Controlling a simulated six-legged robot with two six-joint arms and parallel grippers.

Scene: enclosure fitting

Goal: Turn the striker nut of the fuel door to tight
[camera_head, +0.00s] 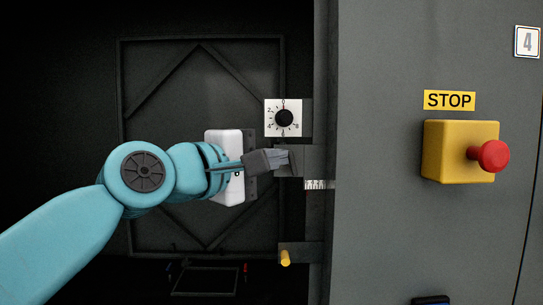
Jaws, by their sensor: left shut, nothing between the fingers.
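My left gripper (284,158) reaches in from the left on its teal arm. It is shut and empty, with its fingertips in front of a dark bracket (313,159) at the edge of the grey cabinet panel. I cannot tell whether the tips touch the bracket. No striker nut can be made out clearly; the gripper may hide it. A white dial plate (271,104) with a black knob and numbers sits just above the gripper. A dark braced panel (160,75) stands behind the arm; I cannot tell whether it is the fuel door. My right gripper is not in view.
A yellow STOP box (440,150) with a red button (494,156) projects from the grey panel (380,225) on the right. A yellow peg (285,258) on a lower bracket sits below the gripper.

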